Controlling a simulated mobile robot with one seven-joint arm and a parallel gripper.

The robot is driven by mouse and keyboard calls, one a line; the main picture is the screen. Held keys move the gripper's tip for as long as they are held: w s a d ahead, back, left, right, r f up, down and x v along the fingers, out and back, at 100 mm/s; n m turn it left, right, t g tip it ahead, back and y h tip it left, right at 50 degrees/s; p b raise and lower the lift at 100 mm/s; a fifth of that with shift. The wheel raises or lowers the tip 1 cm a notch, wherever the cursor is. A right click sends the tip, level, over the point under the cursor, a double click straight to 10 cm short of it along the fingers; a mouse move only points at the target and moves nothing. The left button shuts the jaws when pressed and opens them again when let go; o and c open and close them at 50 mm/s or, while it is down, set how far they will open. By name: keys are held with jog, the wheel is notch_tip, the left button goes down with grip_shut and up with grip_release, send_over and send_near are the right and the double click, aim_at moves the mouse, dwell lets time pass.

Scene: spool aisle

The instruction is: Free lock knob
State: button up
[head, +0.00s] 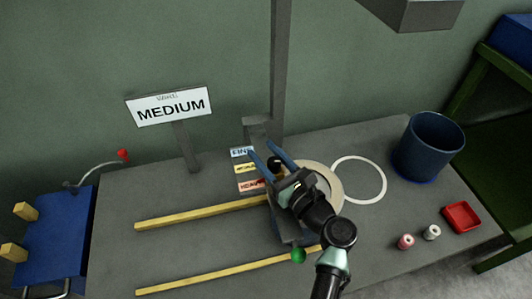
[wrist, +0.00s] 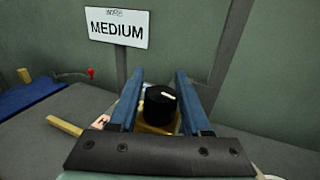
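The lock knob is a black round knob with a pale mark on top; it shows between my fingers in the wrist view (wrist: 160,105) and as a small dark shape in the head view (head: 275,163). It sits above a yellowish piece partly hidden by my gripper. My gripper (head: 261,148) has two blue fingers, spread apart on either side of the knob in the wrist view (wrist: 159,75). A narrow gap shows left of the knob; whether the right finger touches it I cannot tell.
A MEDIUM sign (head: 171,105) and a grey post (head: 280,70) stand behind. A label board (head: 246,169) is beside the gripper. Yellow rails (head: 200,213) lie left. A white ring (head: 381,181), blue bin (head: 428,148), small spools (head: 406,242) and red tray (head: 462,217) are right.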

grip_shut()
jog(key=shift+y, duration=0.3)
jog(key=shift+s+a+n+g+y+b, duration=0.15)
jog(key=shift+n+g+y+b, duration=0.2)
jog(key=shift+n+g+y, duration=0.75)
jog(key=shift+s+a+n+g+y, duration=0.15)
jog(key=shift+n+g+y, duration=0.3)
jog(key=shift+g, duration=0.25)
jog(key=shift+o, duration=2.1)
grip_release()
